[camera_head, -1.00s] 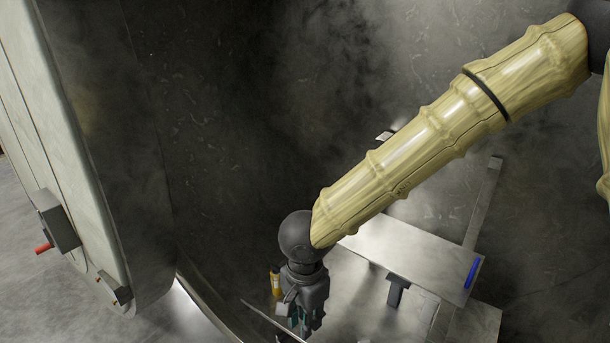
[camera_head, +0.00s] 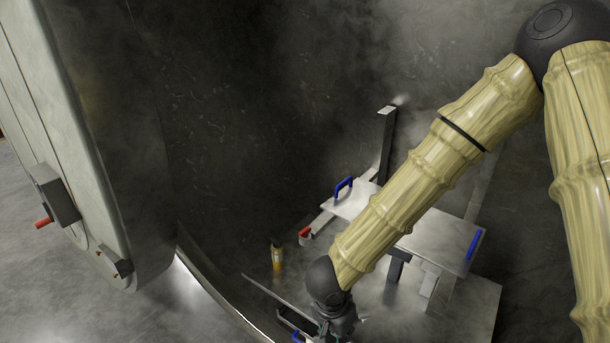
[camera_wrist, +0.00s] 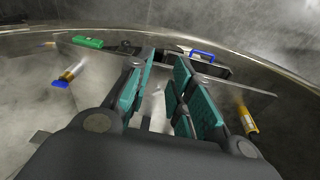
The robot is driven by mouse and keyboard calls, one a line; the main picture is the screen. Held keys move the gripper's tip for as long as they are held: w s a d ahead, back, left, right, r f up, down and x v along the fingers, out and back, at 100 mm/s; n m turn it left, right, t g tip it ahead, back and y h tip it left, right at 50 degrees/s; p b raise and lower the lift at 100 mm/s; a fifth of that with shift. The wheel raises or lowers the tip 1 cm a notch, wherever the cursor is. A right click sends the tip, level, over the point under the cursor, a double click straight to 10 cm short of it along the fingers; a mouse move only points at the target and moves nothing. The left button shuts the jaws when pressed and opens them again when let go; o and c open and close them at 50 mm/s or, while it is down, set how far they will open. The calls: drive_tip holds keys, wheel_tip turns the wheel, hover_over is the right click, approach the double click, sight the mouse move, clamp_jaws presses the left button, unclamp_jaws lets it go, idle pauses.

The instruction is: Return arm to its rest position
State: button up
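My gripper (camera_head: 336,328) is at the bottom of the head view, low in the chamber, with its fingers cut off by the frame edge. My yellow ribbed arm slopes down to it from the upper right. In the wrist view my gripper (camera_wrist: 160,88) has its teal-padded fingers spread apart, with nothing held between them.
A yellow bottle (camera_head: 277,257) stands left of my gripper. A red-topped item (camera_head: 305,234) and a metal plate (camera_head: 440,236) with a blue handle (camera_head: 474,243) lie behind my arm. The wrist view shows a green object (camera_wrist: 88,42) and a blue-handled case (camera_wrist: 202,65).

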drive_tip(key=s+d+f+n+b, duration=0.15)
drive_tip(key=d+f, duration=0.25)
drive_tip(key=f, duration=0.5)
drive_tip(key=s+d+f+n+b, duration=0.1)
drive_tip(key=s+d+f+b, duration=0.25)
drive_tip(key=f, duration=0.55)
drive_tip(key=s+d+f+n+b, duration=0.2)
drive_tip(key=s+d+f+b, duration=0.1)
drive_tip(key=s+f, duration=0.5)
drive_tip(key=s+d+f+n+g+y+b, duration=0.1)
drive_tip(key=s+d+f+n+b, duration=0.2)
drive_tip(key=s+d+f, duration=0.2)
wheel_tip(320, 180, down, 3)
drive_tip(key=s, duration=0.3)
drive_tip(key=shift+f, duration=0.15)
